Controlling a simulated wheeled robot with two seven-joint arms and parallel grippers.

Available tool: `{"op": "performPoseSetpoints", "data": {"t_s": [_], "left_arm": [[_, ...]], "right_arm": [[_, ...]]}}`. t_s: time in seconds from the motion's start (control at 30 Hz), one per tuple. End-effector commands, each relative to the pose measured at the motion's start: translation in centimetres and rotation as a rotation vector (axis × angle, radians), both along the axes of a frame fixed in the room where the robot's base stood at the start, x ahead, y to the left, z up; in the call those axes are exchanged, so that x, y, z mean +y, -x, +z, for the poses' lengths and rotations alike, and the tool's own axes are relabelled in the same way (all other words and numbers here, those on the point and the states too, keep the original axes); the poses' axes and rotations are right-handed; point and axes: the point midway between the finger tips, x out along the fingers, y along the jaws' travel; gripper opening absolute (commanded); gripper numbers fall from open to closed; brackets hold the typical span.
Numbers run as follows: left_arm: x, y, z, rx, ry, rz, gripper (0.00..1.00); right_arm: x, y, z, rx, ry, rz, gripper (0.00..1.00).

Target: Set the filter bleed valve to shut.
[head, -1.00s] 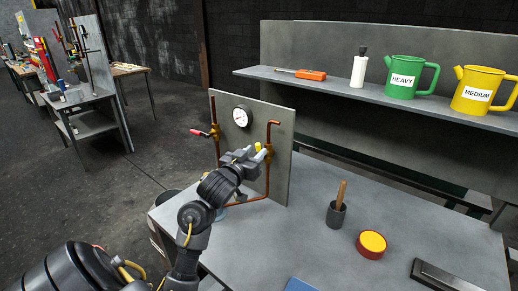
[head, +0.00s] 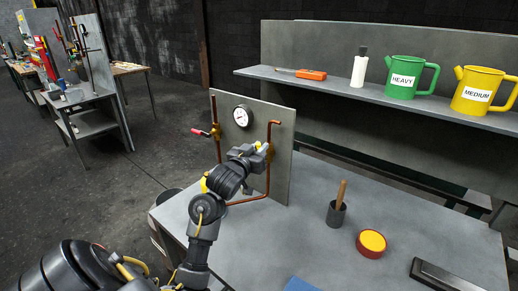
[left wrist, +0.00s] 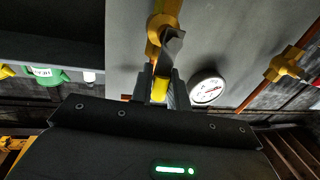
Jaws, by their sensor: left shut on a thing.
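The valve panel (head: 283,170) stands upright on the bench with copper pipes. A brass valve (head: 270,154) with a yellow-gripped lever sits on its right pipe. My left gripper (head: 261,150) is at this valve and shut on the lever; in the left wrist view the yellow grip (left wrist: 160,88) lies between the fingers, below the brass valve body (left wrist: 160,27). The fingers partly hide the lever, so its exact angle is hard to tell. A second valve with a red lever (head: 201,132) sits on the left pipe, its lever pointing left. No valve label is readable. My right gripper is not in view.
A round gauge (head: 241,117) is on the panel between the pipes. A dark cup with a wooden handle (head: 337,214) and a red-yellow tin (head: 371,243) stand to the right on the bench. The shelf behind holds a green can (head: 405,78) and a yellow can (head: 484,90).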

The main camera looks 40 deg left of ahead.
Motion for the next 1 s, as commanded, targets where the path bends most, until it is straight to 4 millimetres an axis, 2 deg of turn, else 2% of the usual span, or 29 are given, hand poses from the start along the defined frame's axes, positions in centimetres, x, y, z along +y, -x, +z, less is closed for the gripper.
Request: {"op": "performPoseSetpoints", "data": {"t_s": [0.37,1.0], "left_arm": [[-0.5,0.0,-0.4,0.003,-0.12,0.001,0.0],[-2.7,0.0,-1.5,0.017,-0.704,0.001,0.0]], "right_arm": [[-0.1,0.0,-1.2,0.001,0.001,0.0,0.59],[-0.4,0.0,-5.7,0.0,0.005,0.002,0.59]]}}
